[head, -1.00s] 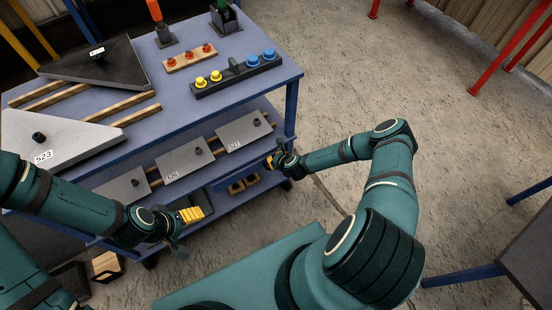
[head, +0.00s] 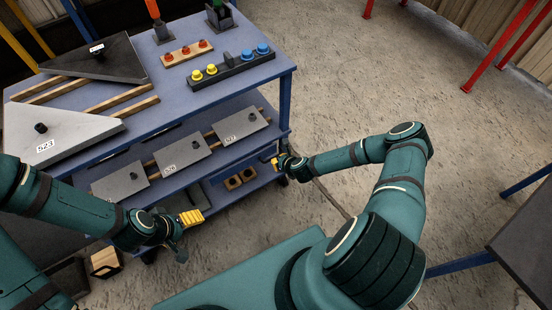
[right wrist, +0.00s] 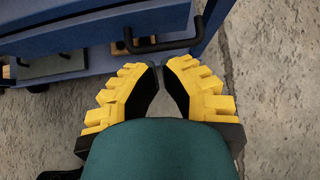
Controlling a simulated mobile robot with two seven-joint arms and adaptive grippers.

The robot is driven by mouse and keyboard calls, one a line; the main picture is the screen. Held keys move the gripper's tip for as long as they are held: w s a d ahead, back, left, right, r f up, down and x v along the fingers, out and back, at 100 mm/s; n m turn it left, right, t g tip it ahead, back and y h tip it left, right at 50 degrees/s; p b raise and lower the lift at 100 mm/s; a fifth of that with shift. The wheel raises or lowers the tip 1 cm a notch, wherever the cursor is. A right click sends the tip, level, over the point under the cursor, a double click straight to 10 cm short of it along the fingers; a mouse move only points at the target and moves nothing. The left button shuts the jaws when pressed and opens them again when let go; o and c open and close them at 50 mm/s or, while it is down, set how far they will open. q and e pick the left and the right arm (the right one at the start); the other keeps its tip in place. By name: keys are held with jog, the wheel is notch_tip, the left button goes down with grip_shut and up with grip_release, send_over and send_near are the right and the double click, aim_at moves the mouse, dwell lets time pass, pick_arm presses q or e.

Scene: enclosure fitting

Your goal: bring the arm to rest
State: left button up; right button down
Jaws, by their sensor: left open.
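My left arm (head: 75,205) comes in from the left in the head view. Its gripper (head: 190,218) has yellow fingers, is open, and hangs in front of the bench's lower shelf with nothing seen in it. My right arm (head: 350,155) reaches out and bends back toward the bench. Its gripper (head: 274,161) is beside the bench's right front corner. In the right wrist view its yellow fingers (right wrist: 160,72) have tips close together with a narrow gap and nothing seen between them. A dark bar handle (right wrist: 150,47) on a blue front lies beyond the tips.
The blue bench (head: 255,85) carries plates and a rack of coloured knobs (head: 233,68). Grey plates (head: 182,160) lie on its lower shelf. A dark table (head: 525,240) stands at right. A wooden box (head: 105,263) is on the floor at lower left.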

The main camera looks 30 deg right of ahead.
jog(key=p+v, duration=0.1)
jog(key=v, duration=0.5)
jog(key=s+a+r+n+g+y, duration=0.2)
jog(key=a+r+n, duration=0.1)
jog(key=a+n, duration=0.35)
jog(key=s+a+r+n+g+y, duration=0.1)
jog(key=a+r+n+y, duration=0.15)
jog(key=a+n, duration=0.45)
jog(key=s+a+r+n+g, duration=0.2)
jog(key=s+r+n, duration=0.3)
jog(key=n, duration=0.5)
jog(key=s+a+r+n+g+h, duration=0.1)
jog(key=s+r+n, duration=0.4)
jog(key=n, duration=0.5)
jog(key=shift+a+r+g, duration=0.7)
jog(key=shift+a+r, duration=0.1)
jog(key=shift+a, duration=0.15)
jog(key=shift+s+h, duration=0.1)
jog(key=shift+h, duration=0.15)
